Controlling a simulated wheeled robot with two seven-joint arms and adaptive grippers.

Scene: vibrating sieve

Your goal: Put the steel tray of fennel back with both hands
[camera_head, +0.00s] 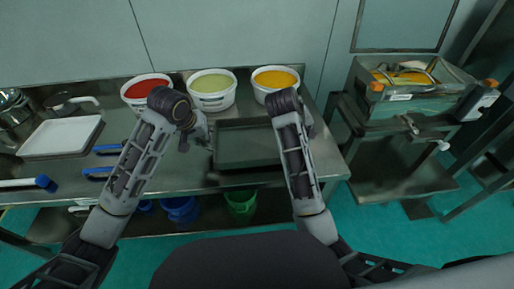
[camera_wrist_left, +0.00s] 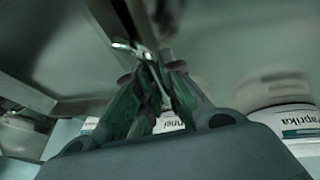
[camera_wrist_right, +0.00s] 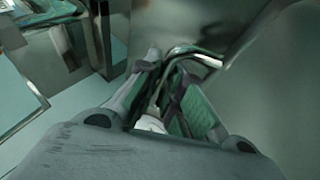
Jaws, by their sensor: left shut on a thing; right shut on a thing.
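The steel tray (camera_head: 247,146) is a dark grey-green rectangle at the middle of the head view, between my two arms. Its inside looks bare; I cannot make out fennel in it. My left gripper (camera_head: 197,140) is at the tray's left side. In the left wrist view its fingers (camera_wrist_left: 156,68) are shut on the tray's wire handle (camera_wrist_left: 128,48). In the right wrist view my right gripper (camera_wrist_right: 168,75) is shut on the other wire handle (camera_wrist_right: 195,52). In the head view the right fingers are mostly hidden by my forearm. Whether the tray touches the table is unclear.
Buckets of red (camera_head: 146,88), pale green (camera_head: 211,92) and yellow (camera_head: 274,82) powder stand behind the tray on the steel table (camera_head: 180,165). A white tray (camera_head: 60,136) and blue-ended tools lie left. A sieve machine (camera_head: 410,90) stands right. Blue (camera_head: 180,209) and green (camera_head: 241,206) bins sit below.

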